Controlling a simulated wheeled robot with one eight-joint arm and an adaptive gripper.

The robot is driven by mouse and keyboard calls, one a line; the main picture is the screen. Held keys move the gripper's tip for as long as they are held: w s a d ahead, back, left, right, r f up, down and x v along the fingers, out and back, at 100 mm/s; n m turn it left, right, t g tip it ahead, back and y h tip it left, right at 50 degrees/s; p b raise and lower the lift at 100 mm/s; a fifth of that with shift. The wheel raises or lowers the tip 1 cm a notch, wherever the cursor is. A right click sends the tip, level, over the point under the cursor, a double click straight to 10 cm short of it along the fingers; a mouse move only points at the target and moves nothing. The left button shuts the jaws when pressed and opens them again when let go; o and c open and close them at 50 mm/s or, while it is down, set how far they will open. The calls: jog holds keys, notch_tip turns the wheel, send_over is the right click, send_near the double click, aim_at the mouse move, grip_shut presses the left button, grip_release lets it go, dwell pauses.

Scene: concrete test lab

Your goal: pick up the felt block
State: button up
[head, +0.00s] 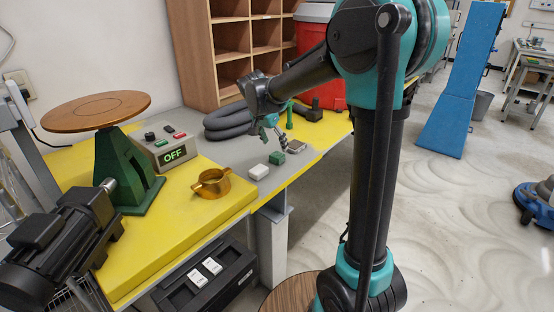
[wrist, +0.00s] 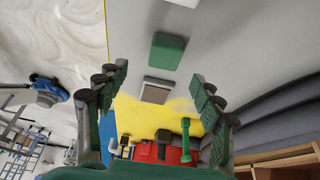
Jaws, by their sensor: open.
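A small green block (head: 277,158) with a matte top, seemingly the felt block, lies flat on the grey part of the bench. It also shows in the wrist view (wrist: 168,52), above the middle. A white block (head: 258,172) lies beside it, on the near left in the head view. A grey block with a pale rim (head: 297,146) lies on its other side; it also shows in the wrist view (wrist: 156,90). My gripper (wrist: 159,76) is open and empty, its fingers spread wide. It hangs above the bench close to the green and grey blocks; the exact height is unclear.
A control box (head: 165,147) reads OFF. The bench edge is close to the blocks on the right.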

aim_at(277, 154)
jog(key=shift+a+x, duration=0.2)
jog(key=shift+x, duration=1.55)
jog(key=shift+a+x, duration=0.25)
jog(key=shift+x, duration=1.45)
jog(key=shift+f, duration=0.1)
jog(key=c, duration=1.1)
jog(key=shift+c, duration=0.2)
notch_tip(277, 154, up, 20)
